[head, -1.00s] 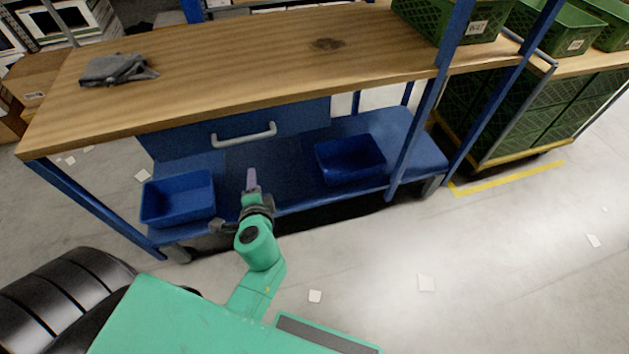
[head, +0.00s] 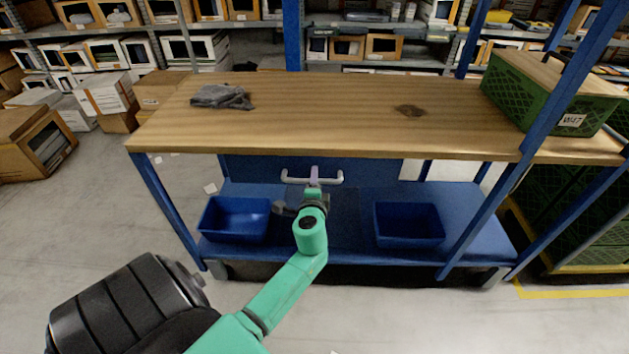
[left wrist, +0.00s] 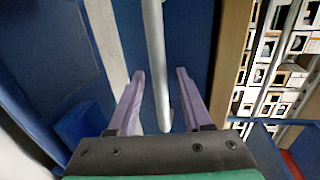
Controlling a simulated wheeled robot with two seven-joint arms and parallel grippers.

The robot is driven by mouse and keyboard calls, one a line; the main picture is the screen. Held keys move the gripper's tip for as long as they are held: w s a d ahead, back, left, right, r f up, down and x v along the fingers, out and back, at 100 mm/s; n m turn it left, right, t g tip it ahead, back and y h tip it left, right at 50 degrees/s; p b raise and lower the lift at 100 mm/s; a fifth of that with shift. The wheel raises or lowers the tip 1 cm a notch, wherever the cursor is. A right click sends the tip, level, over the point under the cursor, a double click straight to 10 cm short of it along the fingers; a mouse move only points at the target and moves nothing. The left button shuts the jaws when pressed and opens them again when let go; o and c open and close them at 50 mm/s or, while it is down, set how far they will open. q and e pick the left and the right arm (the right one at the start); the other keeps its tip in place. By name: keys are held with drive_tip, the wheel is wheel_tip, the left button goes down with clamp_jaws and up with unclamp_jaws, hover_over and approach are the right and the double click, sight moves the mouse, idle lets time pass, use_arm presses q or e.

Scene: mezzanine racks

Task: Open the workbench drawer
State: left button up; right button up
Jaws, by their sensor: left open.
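The workbench (head: 330,120) has a wooden top and blue legs. Its blue drawer front (head: 375,170) hangs under the top, with a pale bar handle (head: 330,181); the drawer looks shut. My left gripper (head: 314,178) is in front of the handle in the head view and covers part of it. In the left wrist view the handle (left wrist: 156,60) runs lengthwise between the two open purple fingers (left wrist: 156,98), with a gap on each side. The fingers do not grip it. My right gripper is not in view.
Two blue bins, one left (head: 235,220) and one right (head: 408,225), stand on the lower shelf. A grey cloth (head: 222,97) lies on the top, and a green crate (head: 545,95) is at right. Floor in front is clear.

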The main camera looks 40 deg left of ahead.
use_arm(q)
drive_tip(key=shift+c, duration=0.3)
clamp_jaws()
drive_tip(key=shift+s, duration=0.1)
idle(1.0)
